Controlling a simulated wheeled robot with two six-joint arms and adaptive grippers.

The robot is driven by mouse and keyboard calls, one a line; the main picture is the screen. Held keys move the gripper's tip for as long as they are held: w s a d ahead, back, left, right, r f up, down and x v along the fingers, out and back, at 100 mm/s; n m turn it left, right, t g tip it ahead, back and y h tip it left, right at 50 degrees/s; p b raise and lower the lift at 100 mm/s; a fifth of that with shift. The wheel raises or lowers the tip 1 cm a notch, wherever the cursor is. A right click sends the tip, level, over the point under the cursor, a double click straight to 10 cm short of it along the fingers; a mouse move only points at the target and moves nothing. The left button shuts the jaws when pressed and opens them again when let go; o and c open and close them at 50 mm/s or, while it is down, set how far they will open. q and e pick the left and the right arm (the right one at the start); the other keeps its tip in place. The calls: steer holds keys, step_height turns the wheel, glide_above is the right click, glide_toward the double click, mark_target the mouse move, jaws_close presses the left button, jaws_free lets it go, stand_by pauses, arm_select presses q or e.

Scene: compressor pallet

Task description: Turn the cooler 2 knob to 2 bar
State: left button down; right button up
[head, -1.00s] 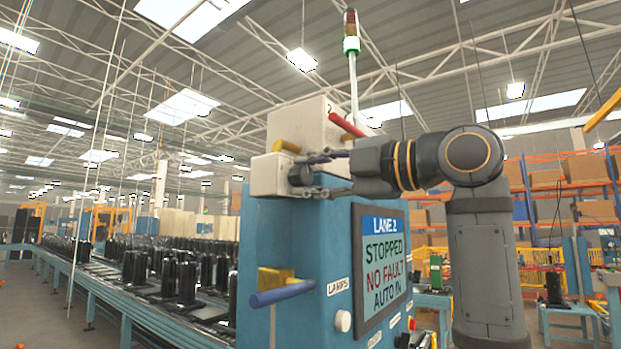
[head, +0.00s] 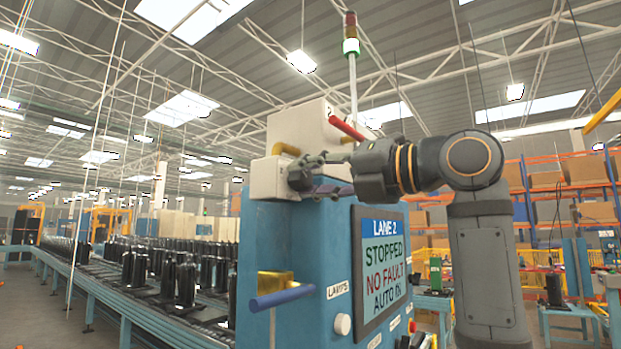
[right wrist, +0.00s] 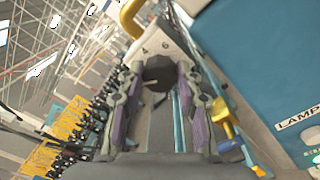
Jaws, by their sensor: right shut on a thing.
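A dark round knob (right wrist: 160,70) sits on the face of a pale box (head: 266,178) on top of the blue cabinet. The digits 4 and 6 show on the box face above the knob in the right wrist view. My right gripper (head: 304,173) is at this box, shut on the knob, with one finger on each side of it in the right wrist view (right wrist: 158,88). The knob's pointer and the 2 mark cannot be made out. My left gripper is not in view.
The blue cabinet (head: 285,225) has a screen (head: 382,258) reading LANE 2, STOPPED, NO FAULT. A red handle (head: 346,128) and yellow pipe (head: 286,149) are close to the gripper. A blue-handled yellow valve (head: 282,296) is below. A conveyor with dark cylinders (head: 186,280) runs at left.

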steer(key=shift+f+n, duration=0.25)
steer(key=shift+n, duration=0.15)
steer(key=o, duration=1.1)
steer(key=shift+r, duration=0.1)
steer(key=shift+o, duration=0.2)
steer(key=shift+d, duration=0.1)
steer(key=v, duration=1.2)
